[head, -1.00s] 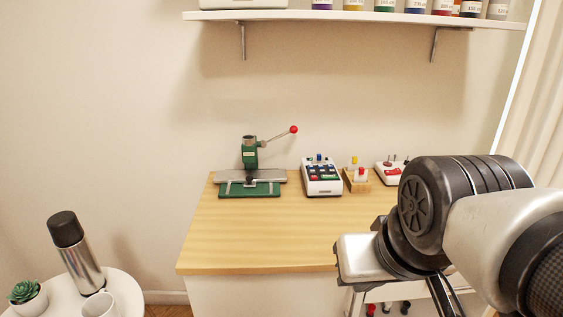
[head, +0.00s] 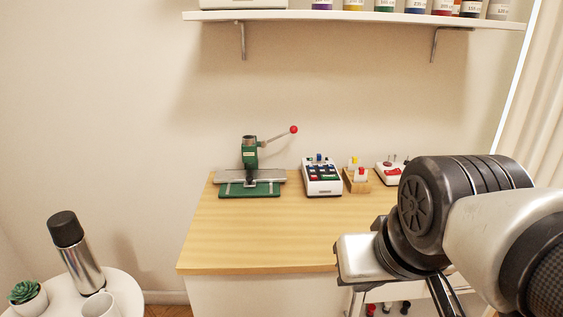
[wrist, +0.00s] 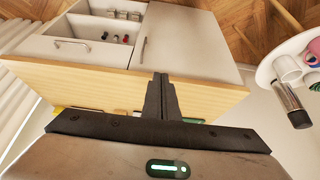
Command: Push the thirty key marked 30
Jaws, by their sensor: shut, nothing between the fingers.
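A white keypad device (head: 322,178) with red, blue and green keys stands at the back of the wooden worktop (head: 262,235). The markings on its keys are too small to read, so I cannot tell which key is marked 30. My gripper (wrist: 160,78) is shut and empty in the wrist view, its two dark fingers together in front of the worktop edge. In the head view my arm is at the lower right, to the right of and nearer than the keypad; the fingertips are hidden there.
A green press (head: 250,178) with a red-knobbed lever stands left of the keypad. A wooden block (head: 356,184) with coloured pegs and a white control box (head: 390,172) stand to its right. A shelf (head: 330,17) with bottles hangs above. The front of the worktop is clear.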

